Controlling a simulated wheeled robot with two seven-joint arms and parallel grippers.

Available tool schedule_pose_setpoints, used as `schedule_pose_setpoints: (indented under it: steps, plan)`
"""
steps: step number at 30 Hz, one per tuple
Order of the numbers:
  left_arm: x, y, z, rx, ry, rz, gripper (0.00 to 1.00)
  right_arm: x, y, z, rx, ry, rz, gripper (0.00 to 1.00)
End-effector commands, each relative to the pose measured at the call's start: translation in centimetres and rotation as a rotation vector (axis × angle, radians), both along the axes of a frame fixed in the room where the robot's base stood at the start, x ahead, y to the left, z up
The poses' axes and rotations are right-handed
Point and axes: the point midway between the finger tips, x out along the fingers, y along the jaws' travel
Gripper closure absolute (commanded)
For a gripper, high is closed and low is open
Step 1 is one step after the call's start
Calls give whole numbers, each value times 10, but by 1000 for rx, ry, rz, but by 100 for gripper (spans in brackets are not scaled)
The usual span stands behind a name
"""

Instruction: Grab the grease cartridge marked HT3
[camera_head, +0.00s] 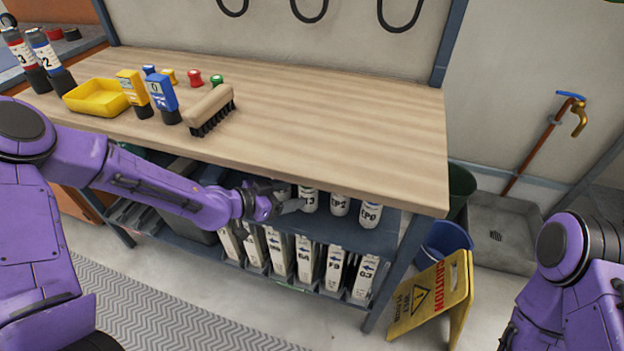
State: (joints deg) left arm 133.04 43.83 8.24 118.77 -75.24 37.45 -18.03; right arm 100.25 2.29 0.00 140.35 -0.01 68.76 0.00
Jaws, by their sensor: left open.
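Several white grease cartridges stand upright in a row on the shelf under the wooden bench top. The one whose label ends in T3 (309,203) has its first letter hidden, apparently by my gripper; it looks like the HT3 one. To its right stand the EP2 cartridge (339,208) and the EP0 cartridge (370,215). Another white top (281,190) shows partly behind my gripper. My left gripper (291,206) is open, just left of the T3 cartridge; I cannot tell whether it touches. My right arm shows at the right edge, its gripper out of view.
The bench top (330,120) overhangs the cartridges closely. Below, a lower shelf holds several white labelled boxes (304,259). A yellow caution sign (432,298) and a blue bucket (446,240) stand right of the bench. A brush (209,108) and a yellow tray (97,105) lie on top.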

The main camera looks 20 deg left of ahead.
Motion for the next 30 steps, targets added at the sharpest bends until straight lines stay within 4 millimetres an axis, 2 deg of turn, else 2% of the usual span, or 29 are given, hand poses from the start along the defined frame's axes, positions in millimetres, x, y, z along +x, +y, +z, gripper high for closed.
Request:
schedule_pose_setpoints:
  steps: [1,7,13,22,27,30]
  plan:
    - [6,-4,-8,2,2,2,33,0,0,-4,0,1,0,57]
    - [23,-16,-17,1,3,6,33,0,0,-7,0,0,0,57]
    - [49,-36,-33,-1,3,6,33,0,0,-10,0,0,0,57]
    - [55,-43,-34,-3,4,4,33,0,0,-10,0,0,0,57]
    - [55,-42,-34,-3,4,4,88,0,0,-10,0,0,0,57]
    - [56,-43,-33,-4,1,4,89,0,0,-10,0,0,0,57]
